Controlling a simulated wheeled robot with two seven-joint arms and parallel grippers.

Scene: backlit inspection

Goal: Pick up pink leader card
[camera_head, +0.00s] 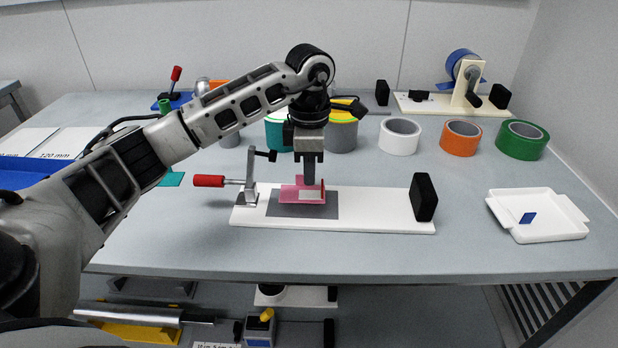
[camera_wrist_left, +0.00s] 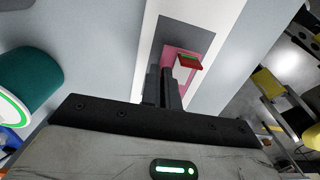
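The pink leader card (camera_head: 287,195) lies on a dark grey pad (camera_head: 262,208) on a long white board (camera_head: 380,222). It has a pale patch and upright pink parts near my fingers. In the left wrist view the card (camera_wrist_left: 169,56) shows just beyond the fingertips, with a red raised piece (camera_wrist_left: 190,62) at its right. My left gripper (camera_head: 309,182) points straight down at the card, its tips at or just above it. In the wrist view the fingers (camera_wrist_left: 166,85) look close together. Whether they hold the card is hidden. My right gripper is out of view.
A toggle clamp with a red handle (camera_head: 209,181) stands at the board's left end, a black block (camera_head: 423,197) at its right. A white tray (camera_head: 496,207) with a blue piece sits right. Tape rolls, white (camera_head: 399,137), orange (camera_head: 460,139) and green (camera_head: 521,140), stand behind.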

